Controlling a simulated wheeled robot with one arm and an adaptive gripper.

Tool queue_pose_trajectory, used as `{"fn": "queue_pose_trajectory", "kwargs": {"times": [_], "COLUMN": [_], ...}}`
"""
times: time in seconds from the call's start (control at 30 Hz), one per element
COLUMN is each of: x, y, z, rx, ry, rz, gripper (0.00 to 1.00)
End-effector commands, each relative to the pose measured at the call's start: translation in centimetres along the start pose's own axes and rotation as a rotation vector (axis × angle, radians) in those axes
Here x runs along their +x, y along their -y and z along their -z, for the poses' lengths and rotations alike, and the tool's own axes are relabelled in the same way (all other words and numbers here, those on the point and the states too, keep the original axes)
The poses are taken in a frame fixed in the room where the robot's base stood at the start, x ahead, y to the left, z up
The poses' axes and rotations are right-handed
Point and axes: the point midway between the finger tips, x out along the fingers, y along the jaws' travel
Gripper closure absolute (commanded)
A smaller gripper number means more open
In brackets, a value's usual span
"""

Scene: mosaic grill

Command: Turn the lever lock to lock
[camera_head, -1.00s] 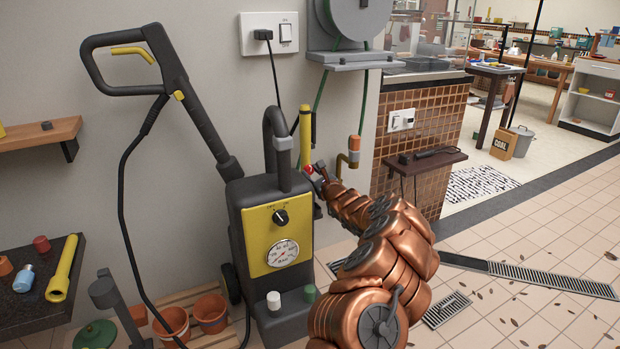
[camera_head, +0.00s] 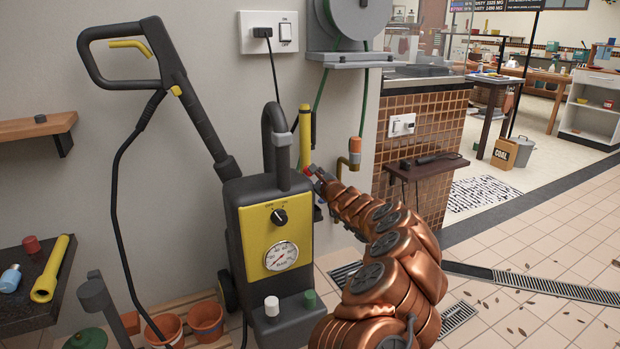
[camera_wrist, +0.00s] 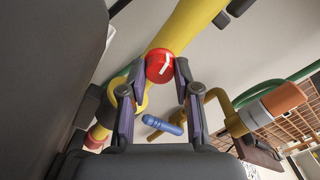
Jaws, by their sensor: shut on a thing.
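A red round knob (camera_wrist: 159,66) with a white mark sits on a yellow pipe (camera_wrist: 190,22) in the wrist view. My gripper (camera_wrist: 161,76) has its two fingertips on either side of the knob and is shut on it. The white mark runs aslant in that view. In the head view my gripper (camera_head: 316,173) is at the yellow pipe (camera_head: 305,130), just right of the pressure washer; the knob is small there and partly covered. A blue lever handle (camera_wrist: 164,124) shows between my fingers, beyond them, by a brass tap. I cannot tell which part is the lever lock.
The pressure washer (camera_head: 268,215) stands close at left, its dark body filling the wrist view's left side. A brass tap with an orange fitting (camera_head: 354,150) is just right of my gripper. A brown shelf (camera_head: 428,165) is on the tiled wall. Floor at right is open.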

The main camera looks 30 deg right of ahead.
Motion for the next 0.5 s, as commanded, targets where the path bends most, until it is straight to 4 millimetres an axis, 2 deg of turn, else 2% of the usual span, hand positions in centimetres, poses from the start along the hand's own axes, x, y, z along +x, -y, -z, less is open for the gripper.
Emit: {"fn": "queue_pose_trajectory", "kwargs": {"times": [0.2,0.23,0.43,0.5], "x": [0.09,0.09,0.02,0.0], "y": [-0.15,-0.15,-0.01,0.04], "z": [-0.25,-0.26,-0.09,-0.05], "rx": [-0.001,-0.001,0.0,0.0], "ry": [0.004,0.004,0.002,0.001], "rz": [-0.003,-0.003,-0.001,0.0], "gripper": [1.0,0.66,0.45,0.43]}}
